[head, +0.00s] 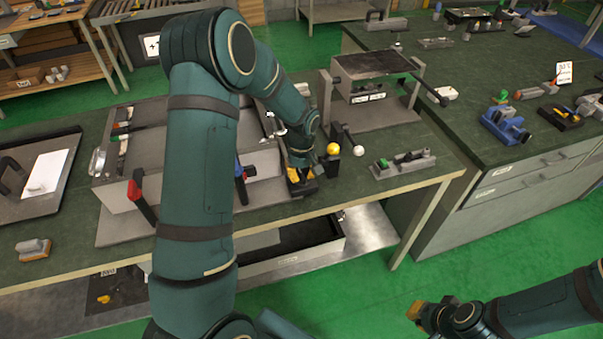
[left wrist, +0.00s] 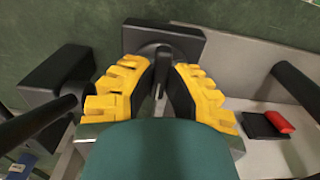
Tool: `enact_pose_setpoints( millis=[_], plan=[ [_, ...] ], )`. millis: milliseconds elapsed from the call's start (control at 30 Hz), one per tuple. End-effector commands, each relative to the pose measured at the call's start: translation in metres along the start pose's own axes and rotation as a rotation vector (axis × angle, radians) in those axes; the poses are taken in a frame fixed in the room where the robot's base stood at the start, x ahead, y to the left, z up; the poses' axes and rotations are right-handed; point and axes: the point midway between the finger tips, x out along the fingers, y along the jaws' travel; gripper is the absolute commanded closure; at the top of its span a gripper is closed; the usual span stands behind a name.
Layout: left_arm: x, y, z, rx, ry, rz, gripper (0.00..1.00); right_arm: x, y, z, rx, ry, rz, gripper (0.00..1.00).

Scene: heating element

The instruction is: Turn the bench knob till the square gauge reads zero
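My left gripper (head: 303,178) reaches down to the front edge of the bench unit (head: 120,226). In the left wrist view, its yellow fingers (left wrist: 162,80) close in on both sides of a dark knob (left wrist: 158,49) in front of a black square plate (left wrist: 188,42). The fingertips look closed on the knob, though the contact is partly hidden. No square gauge face can be read; my left arm covers much of the unit. My right gripper (head: 430,312) is low over the floor at right, away from the bench; its opening is unclear.
A red-handled lever (head: 140,195) stands left of my arm. Levers with a yellow ball (head: 333,149) and a white ball (head: 359,151) stand right of the left gripper. A plate stand (head: 372,88) is behind. A red switch (left wrist: 280,121) shows in the wrist view.

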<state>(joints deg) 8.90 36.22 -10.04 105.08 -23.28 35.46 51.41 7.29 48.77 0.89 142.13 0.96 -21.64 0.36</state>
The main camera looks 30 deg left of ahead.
Motion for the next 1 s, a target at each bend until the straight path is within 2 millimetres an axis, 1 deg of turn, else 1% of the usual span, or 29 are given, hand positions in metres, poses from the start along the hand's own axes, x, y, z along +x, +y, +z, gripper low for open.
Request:
enact_pose_setpoints(
  millis=[267, 467, 667, 1000],
  plan=[
    [0.0004, -0.0001, 0.0002, 0.002, 0.000, 0.000, 1.00, 0.0001, 0.0000, 0.0001, 0.000, 0.000, 0.000, 1.00],
    [0.0009, -0.0002, 0.0003, 0.040, -0.001, -0.001, 1.00, 0.0011, 0.0004, 0.0004, 0.000, -0.001, 0.000, 1.00],
    [0.0012, -0.0002, 0.0004, 0.150, -0.001, 0.000, 1.00, 0.0032, 0.0012, 0.0014, -0.001, -0.003, 0.000, 1.00],
    [0.0013, -0.0004, 0.0007, 0.446, -0.002, 0.000, 1.00, 0.0070, 0.0027, 0.0034, -0.002, -0.007, -0.001, 1.00]
  ],
)
